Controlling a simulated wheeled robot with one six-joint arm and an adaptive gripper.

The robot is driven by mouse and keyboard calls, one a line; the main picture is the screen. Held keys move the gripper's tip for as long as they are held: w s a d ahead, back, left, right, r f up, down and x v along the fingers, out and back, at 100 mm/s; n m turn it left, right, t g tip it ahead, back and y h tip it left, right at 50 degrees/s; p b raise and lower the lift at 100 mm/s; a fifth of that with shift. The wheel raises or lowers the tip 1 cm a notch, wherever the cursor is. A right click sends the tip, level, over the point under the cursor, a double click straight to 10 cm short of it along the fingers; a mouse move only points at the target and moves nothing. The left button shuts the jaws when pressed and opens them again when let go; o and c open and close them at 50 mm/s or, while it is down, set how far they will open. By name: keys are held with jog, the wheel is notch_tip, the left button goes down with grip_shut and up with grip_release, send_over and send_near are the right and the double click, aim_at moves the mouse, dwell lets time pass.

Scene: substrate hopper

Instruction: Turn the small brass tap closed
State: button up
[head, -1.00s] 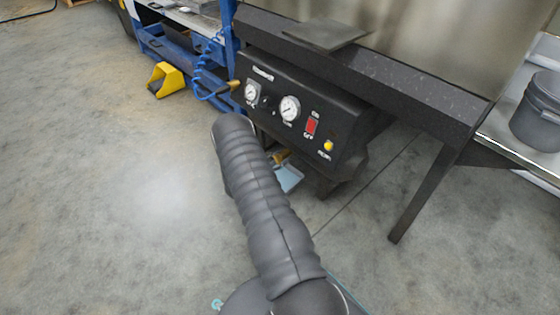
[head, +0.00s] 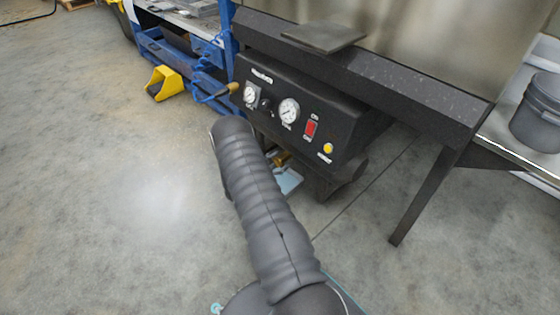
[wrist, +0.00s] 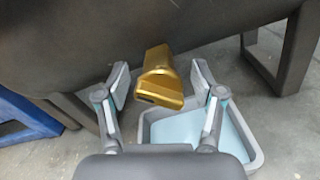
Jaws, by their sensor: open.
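The brass tap (wrist: 160,80) shows in the wrist view as a gold, blocky piece below a dark body. My gripper (wrist: 160,76) is open, with one finger on each side of the tap. Gaps show between the tap and both fingers, so it is not held. In the head view, a small part of the brass tap (head: 281,159) shows under the black control box, just past my arm. My gripper is hidden behind my arm there.
A pale blue tray (wrist: 248,140) sits below the tap. The black control box (head: 345,140) has gauges, a red switch and a yellow button. A brass fitting (head: 234,87) is at its left end. A yellow pedal (head: 165,83) and a dark support leg (head: 425,195) flank it.

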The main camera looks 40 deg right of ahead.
jog(key=s+a, duration=0.1)
jog(key=a, duration=1.1)
